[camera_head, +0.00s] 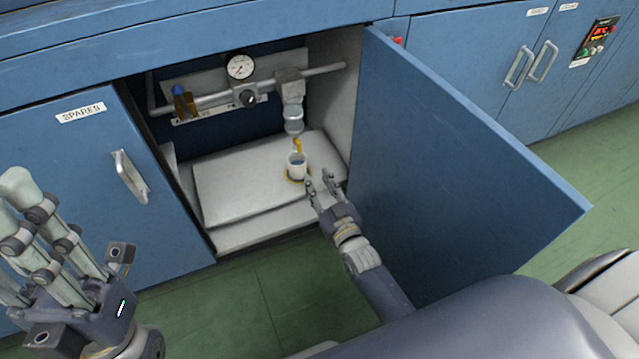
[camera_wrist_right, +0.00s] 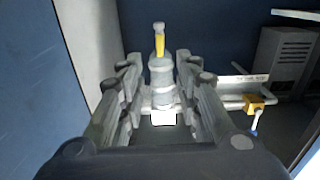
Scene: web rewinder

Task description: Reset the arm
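The open blue door (camera_head: 450,165) stands close to the right of my right arm. Inside the cabinet are a pressure gauge (camera_head: 241,67), a pipe, a blue-handled valve (camera_head: 181,98) and the hanging filter bowl (camera_head: 293,118). The green floor (camera_head: 255,290) in front is clear.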

